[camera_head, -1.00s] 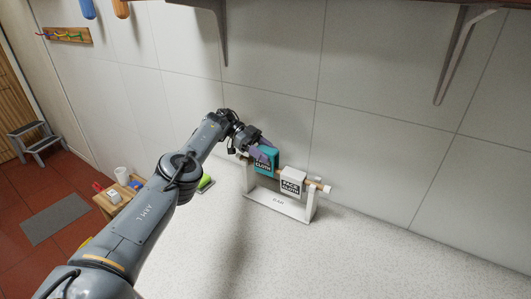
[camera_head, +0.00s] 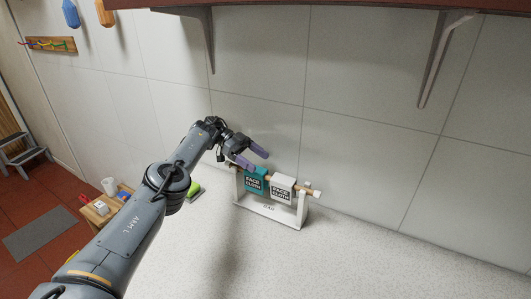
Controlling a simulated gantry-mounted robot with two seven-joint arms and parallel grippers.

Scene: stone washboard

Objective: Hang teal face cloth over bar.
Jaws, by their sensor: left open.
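The teal face cloth (camera_head: 256,181) hangs over the wooden bar (camera_head: 304,189) of a small white stand (camera_head: 270,208) on the counter. Its label faces me. A white face cloth (camera_head: 282,188) hangs on the same bar just to its right. My left gripper (camera_head: 254,159) is open, its purple fingers just above and behind the teal cloth, apart from it as far as I can see. The far side of the cloth is hidden. My right gripper is not in view.
A green-topped item (camera_head: 194,190) lies on the counter left of the stand, partly behind my arm. A wooden stool (camera_head: 101,209) with a white cup (camera_head: 109,186) stands at the left. A shelf bracket (camera_head: 440,62) hangs above. The counter's right side is clear.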

